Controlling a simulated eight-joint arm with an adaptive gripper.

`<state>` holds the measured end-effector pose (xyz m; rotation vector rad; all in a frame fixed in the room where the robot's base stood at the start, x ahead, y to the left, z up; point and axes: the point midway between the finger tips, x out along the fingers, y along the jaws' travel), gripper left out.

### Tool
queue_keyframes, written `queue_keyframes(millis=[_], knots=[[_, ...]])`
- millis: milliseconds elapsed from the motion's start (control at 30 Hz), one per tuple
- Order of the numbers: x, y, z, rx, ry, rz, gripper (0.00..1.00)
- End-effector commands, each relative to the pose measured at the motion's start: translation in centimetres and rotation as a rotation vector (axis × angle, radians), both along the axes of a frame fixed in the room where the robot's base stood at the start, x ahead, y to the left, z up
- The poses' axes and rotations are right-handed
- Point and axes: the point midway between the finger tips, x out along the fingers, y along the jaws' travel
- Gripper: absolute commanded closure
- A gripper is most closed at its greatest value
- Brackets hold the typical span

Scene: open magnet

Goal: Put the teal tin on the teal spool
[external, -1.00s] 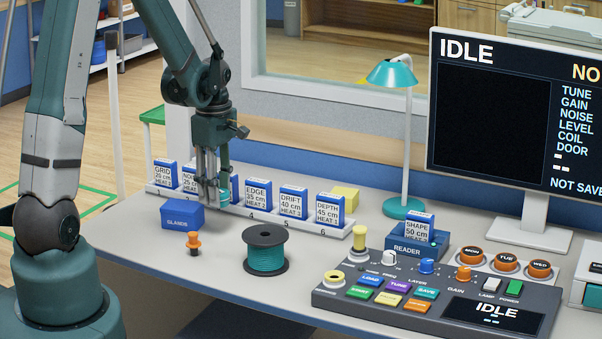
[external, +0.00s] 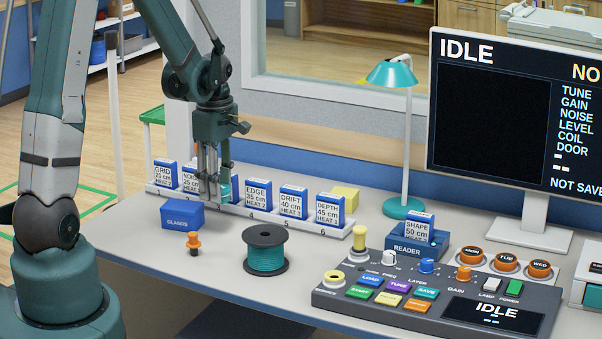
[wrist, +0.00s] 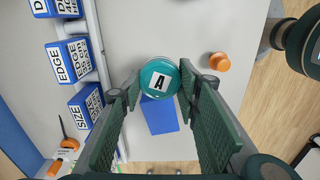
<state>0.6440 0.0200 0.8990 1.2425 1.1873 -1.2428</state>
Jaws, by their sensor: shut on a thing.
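The teal tin, a round tin with a white label marked A, shows in the wrist view (wrist: 159,78) between my finger pads. My gripper (wrist: 158,88) is shut on it. In the external view my gripper (external: 215,192) is by the card rack, and the tin (external: 225,187) is partly hidden behind the fingers. The teal spool (external: 266,258) has black flanges with teal winding between them. It stands upright on the desk, in front and to the right of my gripper, and its top is bare. I cannot make it out in the wrist view.
A rack (external: 258,214) holds several blue-and-white cards beside my gripper. The blue GLANDS box (external: 183,217) and an orange knob-like piece (external: 193,243) stand left of the spool. A control console (external: 420,303) and a teal lamp (external: 402,207) are to the right.

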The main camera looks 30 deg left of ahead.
Motion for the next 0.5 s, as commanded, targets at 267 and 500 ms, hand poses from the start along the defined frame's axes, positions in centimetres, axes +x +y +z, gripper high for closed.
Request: queue_keyframes(millis=[267, 500], knots=[[-0.9, -3.0, 1.6, 0.000, 0.000, 0.048, 0.80], [-2.5, -7.5, 3.8, 0.000, 0.000, 0.132, 0.80]])
